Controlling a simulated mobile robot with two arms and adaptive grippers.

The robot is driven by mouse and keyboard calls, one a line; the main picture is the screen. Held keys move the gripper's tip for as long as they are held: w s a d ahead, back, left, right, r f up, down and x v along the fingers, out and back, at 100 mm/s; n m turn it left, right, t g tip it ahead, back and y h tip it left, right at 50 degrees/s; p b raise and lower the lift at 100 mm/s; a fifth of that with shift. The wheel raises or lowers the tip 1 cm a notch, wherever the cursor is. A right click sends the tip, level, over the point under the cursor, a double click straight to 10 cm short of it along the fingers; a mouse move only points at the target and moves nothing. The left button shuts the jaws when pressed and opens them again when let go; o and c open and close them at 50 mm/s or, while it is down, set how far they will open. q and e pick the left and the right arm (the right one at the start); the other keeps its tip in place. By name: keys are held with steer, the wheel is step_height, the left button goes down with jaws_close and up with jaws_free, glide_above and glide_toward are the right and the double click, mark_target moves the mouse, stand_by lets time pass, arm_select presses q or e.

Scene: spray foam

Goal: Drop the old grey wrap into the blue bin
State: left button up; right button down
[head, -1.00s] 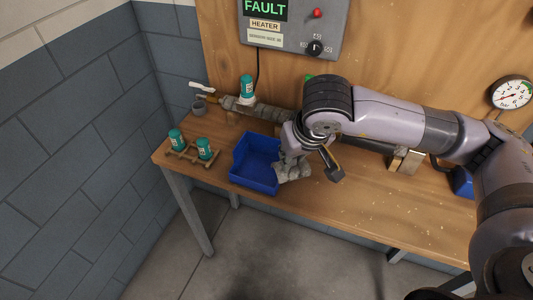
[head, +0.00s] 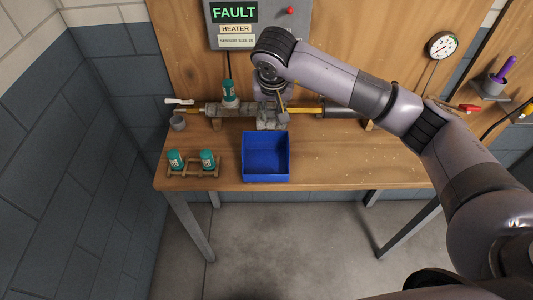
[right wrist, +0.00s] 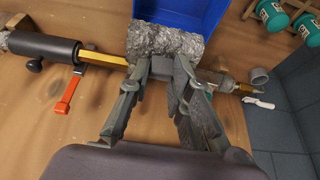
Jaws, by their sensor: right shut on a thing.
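The grey wrap (head: 271,122) is a rough, crinkled, silvery piece. My right gripper (head: 272,104) is shut on it, just behind the back edge of the blue bin (head: 266,160) in the head view. In the right wrist view the wrap (right wrist: 165,43) sits at the fingertips of my right gripper (right wrist: 163,68) and overlaps the edge of the bin (right wrist: 180,12). The bin stands open on the bench, and its visible floor looks empty. The exact height of the wrap above the bench cannot be told. My left gripper is not in view.
A pipe (head: 215,109) runs along the back of the bench, with a yellow length and a dark cylinder (head: 341,113). A teal bottle (head: 229,91) stands near it. Two teal bottles stand in a wooden rack (head: 193,172) left of the bin. The bench right of the bin is clear.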

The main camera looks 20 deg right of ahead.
mark_target(270, 119)
steer(key=f, duration=0.2)
steer(key=f+b, duration=0.1)
steer(key=shift+a+f, duration=0.2)
steer(key=shift+a, duration=0.05)
steer(key=shift+f, duration=0.5)
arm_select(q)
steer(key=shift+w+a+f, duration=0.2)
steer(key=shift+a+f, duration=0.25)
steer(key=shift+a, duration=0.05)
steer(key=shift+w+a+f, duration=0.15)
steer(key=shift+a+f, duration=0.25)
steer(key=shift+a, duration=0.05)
arm_select(e)
steer(key=c, duration=1.9)
jaws_free()
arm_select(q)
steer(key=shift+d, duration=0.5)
arm_select(e)
steer(key=o, duration=0.5)
steer(key=shift+o, duration=0.2)
